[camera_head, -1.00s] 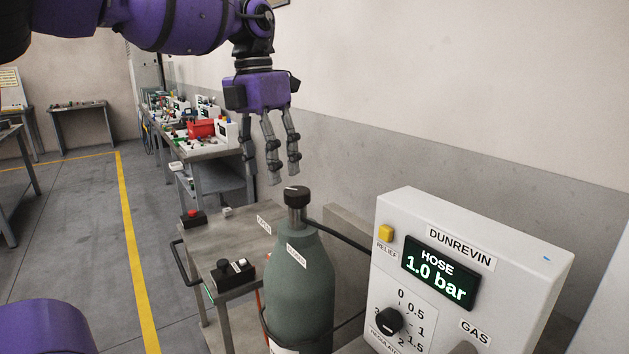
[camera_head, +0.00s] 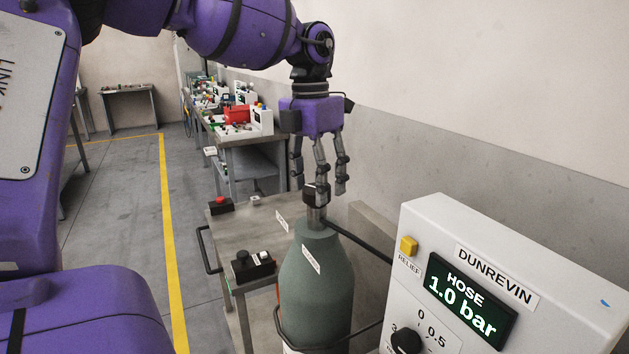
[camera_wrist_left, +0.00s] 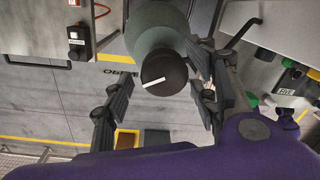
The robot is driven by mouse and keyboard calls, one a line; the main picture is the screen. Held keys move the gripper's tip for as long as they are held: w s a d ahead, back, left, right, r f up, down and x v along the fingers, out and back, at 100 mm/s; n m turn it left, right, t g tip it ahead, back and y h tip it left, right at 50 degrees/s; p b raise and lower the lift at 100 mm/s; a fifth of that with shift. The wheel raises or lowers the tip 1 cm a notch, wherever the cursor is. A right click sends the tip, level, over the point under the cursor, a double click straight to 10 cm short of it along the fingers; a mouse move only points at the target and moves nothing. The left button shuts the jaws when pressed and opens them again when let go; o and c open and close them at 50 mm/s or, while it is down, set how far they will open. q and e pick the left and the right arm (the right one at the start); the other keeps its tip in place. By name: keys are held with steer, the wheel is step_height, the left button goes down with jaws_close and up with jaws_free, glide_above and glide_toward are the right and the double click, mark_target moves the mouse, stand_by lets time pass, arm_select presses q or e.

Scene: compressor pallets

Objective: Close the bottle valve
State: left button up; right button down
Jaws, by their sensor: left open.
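The bottle valve (camera_head: 314,196) is a dark knob on top of a grey-green gas bottle (camera_head: 318,285). In the left wrist view the knob (camera_wrist_left: 164,74) is round and black with a white line, between the fingers. My left gripper (camera_head: 320,188) points down over the valve, its fingers open around the knob's level. I cannot tell whether any finger touches it. Part of the knob is hidden behind a finger in the head view. My right gripper is not in view.
A white DUNREVIN panel (camera_head: 545,262) with a screen reading HOSE 1.0 bar stands close on the right. A metal cart (camera_head: 228,226) with a red button box (camera_head: 221,205) and a black switch box (camera_head: 253,266) is left of the bottle.

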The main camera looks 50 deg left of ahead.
arm_select(q)
steer(key=shift+c, duration=0.2)
steer(key=c, duration=1.1)
steer(key=shift+o, duration=0.2)
steer(key=shift+f+m, duration=0.1)
steer(key=shift+m, duration=0.2)
steer(key=shift+m+b, duration=0.35)
steer(key=shift+m, duration=0.55)
steer(key=m, duration=0.2)
steer(key=m+b, duration=0.1)
steer(key=m, duration=0.1)
steer(key=shift+w+m, duration=0.2)
steer(key=shift+m, duration=0.1)
steer(key=m+b, duration=0.1)
steer(key=m, duration=0.4)
steer(key=shift+w+d+g, duration=0.1)
steer(key=shift+g, duration=0.2)
steer(key=m, duration=0.5)
steer(key=shift+d+m+y+b, duration=0.15)
steer(key=shift+m+y+b, duration=0.15)
steer(key=shift+m, duration=0.1)
steer(key=m, duration=0.6)
steer(key=shift+d+r, duration=0.15)
steer(key=shift+r, duration=0.05)
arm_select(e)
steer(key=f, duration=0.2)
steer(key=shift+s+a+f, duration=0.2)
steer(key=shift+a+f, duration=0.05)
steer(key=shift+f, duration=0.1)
